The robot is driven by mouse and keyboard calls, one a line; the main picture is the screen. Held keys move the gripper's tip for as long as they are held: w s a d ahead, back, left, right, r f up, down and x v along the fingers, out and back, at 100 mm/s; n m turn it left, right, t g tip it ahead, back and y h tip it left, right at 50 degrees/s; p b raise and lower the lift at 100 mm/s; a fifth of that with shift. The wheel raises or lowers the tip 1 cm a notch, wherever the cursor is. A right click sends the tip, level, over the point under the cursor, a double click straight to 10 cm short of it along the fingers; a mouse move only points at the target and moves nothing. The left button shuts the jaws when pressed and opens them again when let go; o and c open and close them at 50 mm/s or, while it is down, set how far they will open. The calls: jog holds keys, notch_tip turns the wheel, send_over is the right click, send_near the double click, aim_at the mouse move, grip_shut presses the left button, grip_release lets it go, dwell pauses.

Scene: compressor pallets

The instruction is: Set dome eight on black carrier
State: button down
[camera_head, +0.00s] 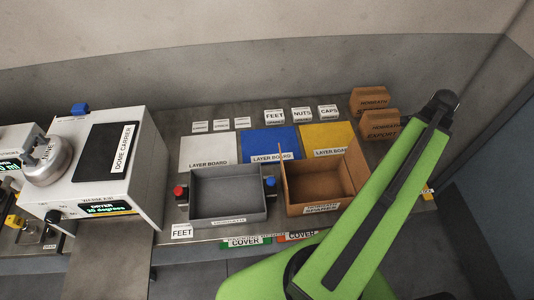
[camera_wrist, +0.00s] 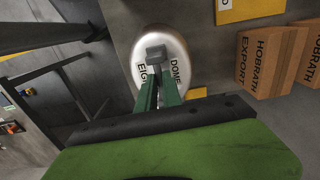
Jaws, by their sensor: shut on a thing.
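Dome eight (camera_wrist: 180,48) is a silvery round dome lettered EIGHT and DOME, with a grey block-shaped grip on top. My gripper (camera_wrist: 158,75) is shut on that grip, its green fingers covering part of the dome. In the head view the gripper and this dome are not seen; my green arm fills the right side. The black carrier (camera_head: 93,165) is a flat black plate labelled DOME CARRIER, lying empty on top of the white dryer box (camera_head: 150,155) at the left. The carrier is not in the wrist view.
Dome nine (camera_head: 48,165) stands left of the carrier. A blue knob (camera_head: 80,110) is behind it. A grey tray (camera_head: 228,215) and an open cardboard box (camera_head: 318,207) stand mid-bench. Brown HOBRATH cartons (camera_wrist: 268,62) are right of the held dome.

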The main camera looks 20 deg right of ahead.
jog(key=shift+s+d+r, duration=0.55)
jog(key=shift+s+d, duration=0.3)
jog(key=shift+s, duration=0.05)
jog(key=shift+w+f, duration=0.1)
jog(key=shift+w+f, duration=0.25)
jog(key=w+a+f+b, duration=0.1)
jog(key=w+f+b, duration=0.9)
jog(key=w+b, duration=0.1)
jog(key=shift+a+f, duration=0.4)
jog(key=c, duration=1.5)
grip_release()
jog(key=shift+r, duration=0.1)
jog(key=shift+r, duration=0.1)
